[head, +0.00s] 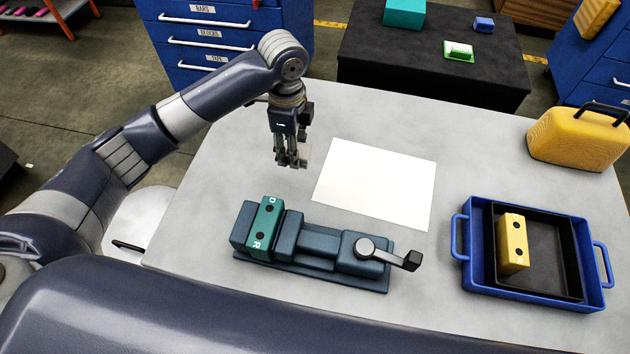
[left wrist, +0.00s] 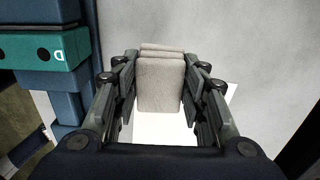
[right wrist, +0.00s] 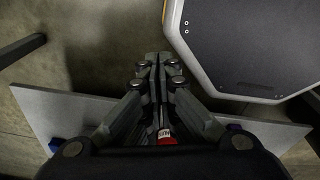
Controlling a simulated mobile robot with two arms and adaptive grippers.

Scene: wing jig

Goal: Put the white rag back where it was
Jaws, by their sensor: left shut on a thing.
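The white rag (left wrist: 160,85) is a folded, pale grey-white pad between the fingers of my left gripper (head: 290,163). The left gripper is shut on it and points down over the grey table, just left of the white sheet (head: 380,182). In the head view the rag (head: 304,155) shows only partly beside the fingers. I cannot tell whether it touches the table. My right gripper (right wrist: 156,62) is outside the head view; its fingers look closed together. A small red-ended piece (right wrist: 166,138) shows between their bases.
A blue vise (head: 310,245) with a teal block (head: 265,228) stands at the table front. A blue tray (head: 475,270) holds a black tray and a yellow block (head: 512,243). A yellow case (head: 575,140) stands at the right. The table's back-left area is clear.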

